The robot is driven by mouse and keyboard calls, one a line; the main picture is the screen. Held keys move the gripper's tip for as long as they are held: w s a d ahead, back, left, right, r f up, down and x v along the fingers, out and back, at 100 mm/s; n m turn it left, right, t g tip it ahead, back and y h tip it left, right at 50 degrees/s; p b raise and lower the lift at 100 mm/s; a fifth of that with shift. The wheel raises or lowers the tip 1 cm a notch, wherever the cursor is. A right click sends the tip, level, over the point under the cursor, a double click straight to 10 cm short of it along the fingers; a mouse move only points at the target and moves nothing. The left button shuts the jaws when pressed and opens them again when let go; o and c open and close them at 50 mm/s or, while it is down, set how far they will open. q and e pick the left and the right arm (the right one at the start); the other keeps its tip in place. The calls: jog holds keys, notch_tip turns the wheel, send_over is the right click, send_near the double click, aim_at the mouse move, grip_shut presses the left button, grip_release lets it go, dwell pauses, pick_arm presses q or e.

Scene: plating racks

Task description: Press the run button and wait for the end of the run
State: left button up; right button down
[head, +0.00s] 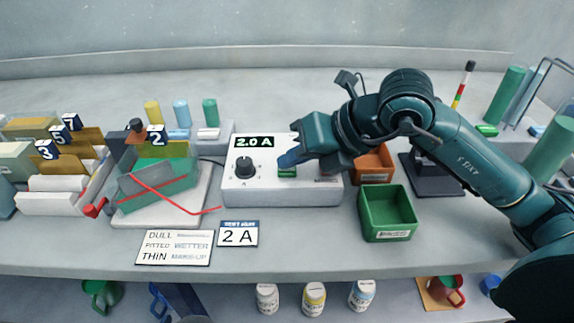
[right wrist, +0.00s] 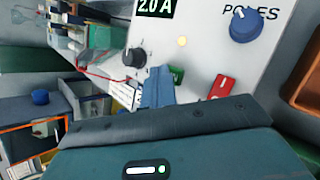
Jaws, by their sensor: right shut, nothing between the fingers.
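The white power unit (head: 265,191) stands mid-counter, with "2.0 A" on its display (head: 254,142) and a black knob (head: 244,167). A green button (head: 287,173) is on its top panel. My right gripper (head: 288,159) is shut and empty, its blue fingertips just over the green button; I cannot tell whether they touch it. A red switch (right wrist: 222,86), a blue knob marked POLES (right wrist: 246,24) and a lit yellow lamp (right wrist: 182,41) show there. My left gripper is not in view.
A green-walled tank (head: 165,178) with red and black leads stands left of the unit. A green bin (head: 388,214) and an orange bin (head: 373,165) are to its right. A "2 A" card (head: 238,235) lies in front. Several jars stand on the lower shelf.

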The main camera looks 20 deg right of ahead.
aim_at(294, 172)
jog(key=shift+r+p, duration=0.65)
jog(key=shift+r, duration=0.3)
jog(key=shift+r+p, duration=1.8)
jog(key=shift+r, duration=0.75)
jog(key=shift+f, duration=0.1)
